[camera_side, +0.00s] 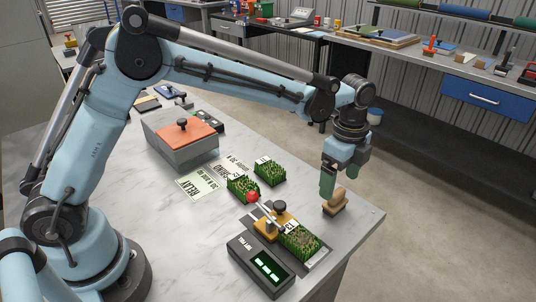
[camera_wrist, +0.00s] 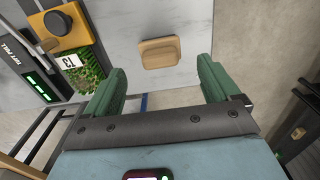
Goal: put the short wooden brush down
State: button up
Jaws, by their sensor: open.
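The short wooden brush (camera_side: 335,204) stands on the marble-look table near its right corner, its rounded handle upward. In the wrist view the brush (camera_wrist: 159,53) shows as a tan wooden block on the pale tabletop, apart from both fingers. My gripper (camera_side: 328,192) is just above and beside the brush, pointing down. In the wrist view my gripper (camera_wrist: 161,68) has its two green fingers wide apart, with nothing between the pads and the brush just beyond the tips. The brush's underside is hidden.
A turf piece (camera_side: 300,241) sits at a yellow fixture (camera_side: 268,229) with a red-knobbed lever (camera_side: 253,196). A display box (camera_side: 260,267) stands beside it. Two more turf pieces (camera_side: 243,187) (camera_side: 269,173) and a grey box with an orange lid (camera_side: 182,138) stand farther left. The table edge is close to the brush.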

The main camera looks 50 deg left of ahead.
aim_at(337, 191)
notch_tip(337, 191, up, 5)
jog(key=shift+r, duration=0.15)
jog(key=s+a+r+n+t, duration=0.3)
jog(key=s+a+r+n, duration=0.2)
jog(key=s+a+n, duration=0.35)
jog(key=s+a+f+n+t, duration=0.3)
jog(key=s+a+n+t, duration=0.1)
jog(key=s+a+n, duration=0.3)
jog(key=shift+s+f+n, duration=0.15)
jog(key=shift+s+n, duration=0.9)
jog(key=shift+n, duration=0.2)
jog(key=shift+c, duration=0.3)
jog(key=c, duration=0.7)
jog(key=shift+o, duration=0.2)
